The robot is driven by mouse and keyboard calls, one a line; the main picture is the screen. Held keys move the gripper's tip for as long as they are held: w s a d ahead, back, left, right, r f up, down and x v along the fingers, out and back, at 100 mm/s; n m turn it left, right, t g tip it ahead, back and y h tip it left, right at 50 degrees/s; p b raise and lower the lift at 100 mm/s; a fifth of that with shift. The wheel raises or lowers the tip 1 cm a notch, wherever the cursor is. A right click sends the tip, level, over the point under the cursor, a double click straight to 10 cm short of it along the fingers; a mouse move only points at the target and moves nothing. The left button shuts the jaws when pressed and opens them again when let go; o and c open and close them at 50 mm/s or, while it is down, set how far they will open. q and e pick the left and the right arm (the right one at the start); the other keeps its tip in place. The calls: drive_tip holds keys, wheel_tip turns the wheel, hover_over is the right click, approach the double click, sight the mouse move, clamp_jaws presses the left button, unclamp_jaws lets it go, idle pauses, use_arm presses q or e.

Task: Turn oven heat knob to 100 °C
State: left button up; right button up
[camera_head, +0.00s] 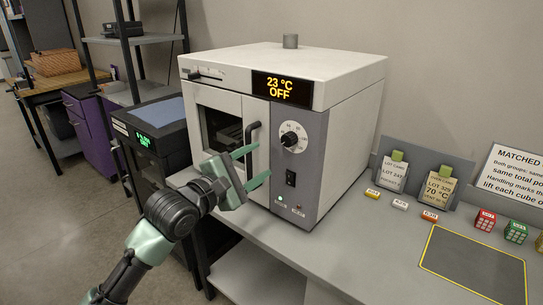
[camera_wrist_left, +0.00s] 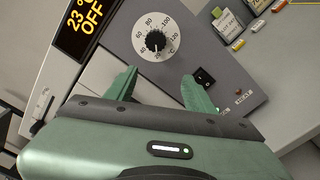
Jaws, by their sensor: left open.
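The oven (camera_head: 340,135) is a light box with a grey control panel on the bench. Its display (camera_head: 281,89) reads 23 °C OFF. The heat knob (camera_head: 290,139) is a black knob on a white numbered dial at the panel's upper part. In the left wrist view the knob (camera_wrist_left: 155,41) lies just beyond the fingertips, with its white pointer mark toward the low end of the scale. My left gripper (camera_head: 254,166) is open and empty, in front of the oven door and left of the knob, apart from it. My right gripper is not in view.
A black rocker switch (camera_head: 291,178) sits below the knob, with a green light (camera_head: 281,199) under it. The door handle (camera_head: 252,146) is close to my left fingers. Label cards (camera_head: 438,189) and small cubes (camera_head: 485,220) stand on the bench at right.

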sight(286, 141)
use_arm(q)
drive_tip(key=shift+h, duration=0.4)
drive_tip(key=w+d+r, duration=0.1)
drive_tip(key=w+d+r+p, duration=0.1)
drive_tip(key=d, duration=0.1)
drive_tip(key=w+d, duration=0.1)
drive_tip(key=d, duration=0.1)
drive_tip(key=shift+w+d+r, duration=0.2)
drive_tip(key=shift+w+r, duration=0.15)
drive_tip(key=shift+r, duration=0.05)
drive_tip(key=shift+w+d, duration=0.35)
drive_tip(key=shift+w, duration=0.1)
drive_tip(key=shift+w+f, duration=0.1)
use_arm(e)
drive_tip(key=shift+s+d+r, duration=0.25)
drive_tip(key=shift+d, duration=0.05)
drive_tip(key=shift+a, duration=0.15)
use_arm(q)
clamp_jaws()
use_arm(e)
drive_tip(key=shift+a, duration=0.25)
